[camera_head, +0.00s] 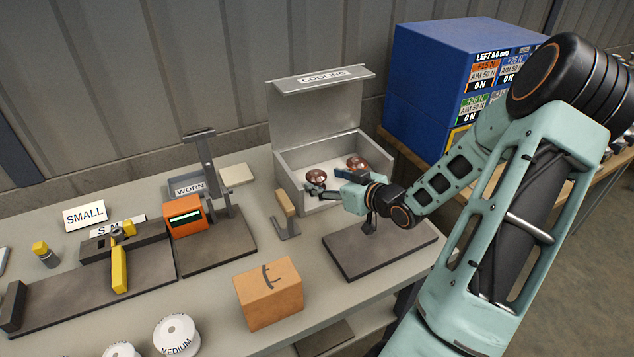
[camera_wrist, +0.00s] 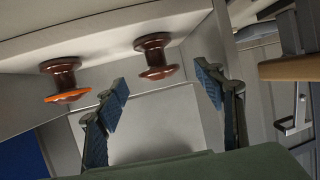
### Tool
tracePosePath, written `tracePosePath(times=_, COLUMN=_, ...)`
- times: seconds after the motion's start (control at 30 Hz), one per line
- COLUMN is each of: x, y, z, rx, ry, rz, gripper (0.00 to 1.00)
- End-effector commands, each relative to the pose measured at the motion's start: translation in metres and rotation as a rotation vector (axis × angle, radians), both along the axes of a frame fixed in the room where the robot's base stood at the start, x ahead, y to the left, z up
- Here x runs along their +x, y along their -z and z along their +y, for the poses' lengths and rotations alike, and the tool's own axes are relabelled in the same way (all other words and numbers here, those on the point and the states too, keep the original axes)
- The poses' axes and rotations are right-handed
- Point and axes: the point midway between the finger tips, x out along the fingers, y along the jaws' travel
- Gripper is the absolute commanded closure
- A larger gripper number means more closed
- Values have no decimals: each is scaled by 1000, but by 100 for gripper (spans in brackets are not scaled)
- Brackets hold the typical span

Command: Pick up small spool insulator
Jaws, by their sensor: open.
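Two brown spool insulators stand in the open cooling box (camera_head: 300,203): a left one (camera_head: 316,177) and a right one (camera_head: 357,162). I cannot tell which is the small one. In the wrist view, one spool (camera_wrist: 62,80) has a bright orange flange edge and the other (camera_wrist: 156,57) is plain brown. My gripper (camera_head: 322,185) is at the box's front opening, close to the spools. In the wrist view my gripper (camera_wrist: 163,95) is open, with nothing between its fingers; the plain brown spool shows beyond the gap, the orange-edged one outside it.
The box's raised lid (camera_head: 318,90) reads COOLING. A wooden-handled tool (camera_head: 285,205) stands just left of the box. A dark plate (camera_head: 385,245) lies in front, an orange-brown block (camera_head: 268,293) nearer. A SMALL sign (camera_head: 86,215) stands at left; a blue cabinet (camera_head: 425,75) is behind right.

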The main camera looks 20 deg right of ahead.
Motion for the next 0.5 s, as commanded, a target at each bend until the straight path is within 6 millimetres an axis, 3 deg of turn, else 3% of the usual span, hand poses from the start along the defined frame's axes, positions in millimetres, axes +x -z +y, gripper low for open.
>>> tracePosePath(times=0.5, x=48, y=24, z=9, rx=0, ry=0, rz=1, gripper=37)
